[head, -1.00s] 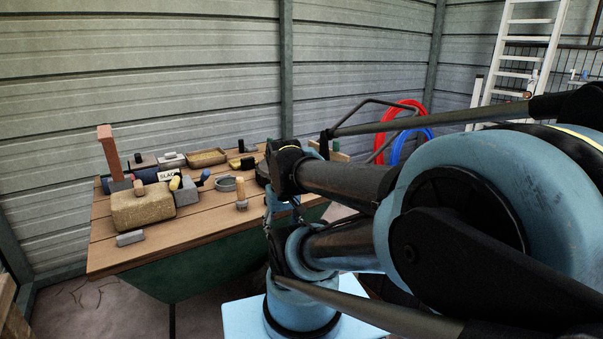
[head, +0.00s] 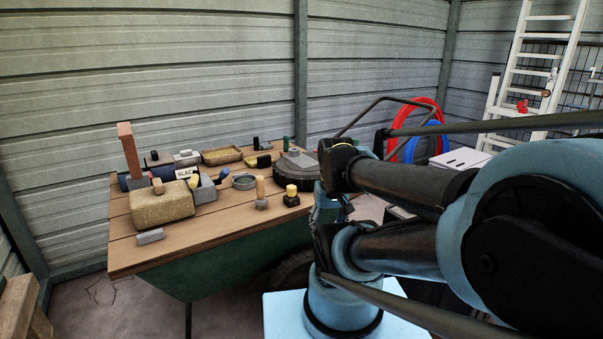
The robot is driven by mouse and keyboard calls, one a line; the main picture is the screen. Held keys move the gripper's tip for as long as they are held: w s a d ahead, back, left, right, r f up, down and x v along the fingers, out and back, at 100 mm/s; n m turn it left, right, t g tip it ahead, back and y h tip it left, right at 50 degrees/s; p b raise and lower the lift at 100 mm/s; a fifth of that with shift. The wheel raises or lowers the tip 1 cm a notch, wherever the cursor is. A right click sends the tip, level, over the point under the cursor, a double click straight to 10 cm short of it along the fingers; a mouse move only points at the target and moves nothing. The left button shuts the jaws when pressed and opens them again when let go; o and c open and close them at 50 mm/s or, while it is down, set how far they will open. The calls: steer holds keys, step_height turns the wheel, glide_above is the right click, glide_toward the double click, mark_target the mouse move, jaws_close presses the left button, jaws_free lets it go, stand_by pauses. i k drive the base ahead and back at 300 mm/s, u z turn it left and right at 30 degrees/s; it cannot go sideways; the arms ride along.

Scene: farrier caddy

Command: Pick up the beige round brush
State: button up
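A small upright brush (head: 261,193) with a tan handle and a greyish foot stands near the right front part of the wooden table; it may be the beige round brush, but it is too small to be sure. Next to it, on the right, stands a black piece with a yellow top (head: 291,195). My arm fills the right side of the head view, with its dark links right of the table. My gripper is not in view.
The wooden table (head: 160,252) also holds a large tan block with a knob (head: 163,205), a grey round dish (head: 243,181), a dark round piece (head: 296,172), a reddish upright post (head: 129,148) and a tan tray (head: 221,156). The front right tabletop is mostly clear. Red and blue hoses hang behind.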

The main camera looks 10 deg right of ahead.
mark_target(261, 202)
steer(key=k, duration=0.5)
steer(key=z, duration=1.45)
steer(key=i, duration=0.65)
steer(key=u, duration=1.2)
